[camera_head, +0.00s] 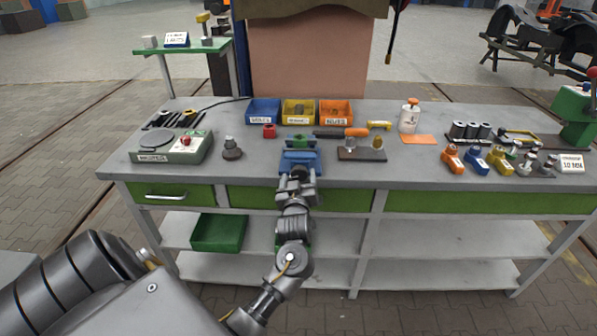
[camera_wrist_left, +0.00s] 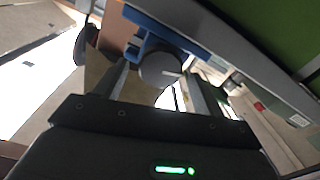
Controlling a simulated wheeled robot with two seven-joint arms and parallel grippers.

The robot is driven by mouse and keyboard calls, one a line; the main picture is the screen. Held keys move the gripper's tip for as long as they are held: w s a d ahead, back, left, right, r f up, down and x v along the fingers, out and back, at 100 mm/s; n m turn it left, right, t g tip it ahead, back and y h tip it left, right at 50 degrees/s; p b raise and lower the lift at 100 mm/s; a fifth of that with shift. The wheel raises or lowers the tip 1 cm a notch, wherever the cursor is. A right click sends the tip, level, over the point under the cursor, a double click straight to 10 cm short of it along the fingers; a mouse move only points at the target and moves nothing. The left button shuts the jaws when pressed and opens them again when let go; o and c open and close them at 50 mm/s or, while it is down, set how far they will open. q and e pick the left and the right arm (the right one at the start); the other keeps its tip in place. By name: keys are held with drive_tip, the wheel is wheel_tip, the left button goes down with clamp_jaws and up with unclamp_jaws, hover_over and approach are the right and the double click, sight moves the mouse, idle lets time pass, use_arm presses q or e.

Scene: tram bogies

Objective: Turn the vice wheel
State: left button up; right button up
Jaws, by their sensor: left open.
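The blue vice (camera_head: 300,161) stands at the front edge of the workbench, with a green piece (camera_head: 299,141) at its jaws. Its round grey wheel (camera_wrist_left: 160,70) faces my left wrist camera, below the blue vice body (camera_wrist_left: 165,32). In the head view the wheel is mostly hidden by my left gripper (camera_head: 296,184). My left gripper is open, in front of the bench edge, and its two fingers (camera_wrist_left: 157,84) point at the wheel, one to each side. I cannot tell whether they touch it. My right gripper is not in view.
The bench (camera_head: 245,178) holds a grey-green scale-like device (camera_head: 172,148) on the left. Blue, yellow and orange bins (camera_head: 299,112) stand behind the vice. A tool board (camera_head: 362,154) lies to its right. A green bin (camera_head: 218,232) sits on the shelf below.

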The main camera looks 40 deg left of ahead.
use_arm(q)
drive_tip(key=shift+x, duration=1.45)
drive_tip(key=shift+c, duration=0.2)
drive_tip(key=c, duration=0.9)
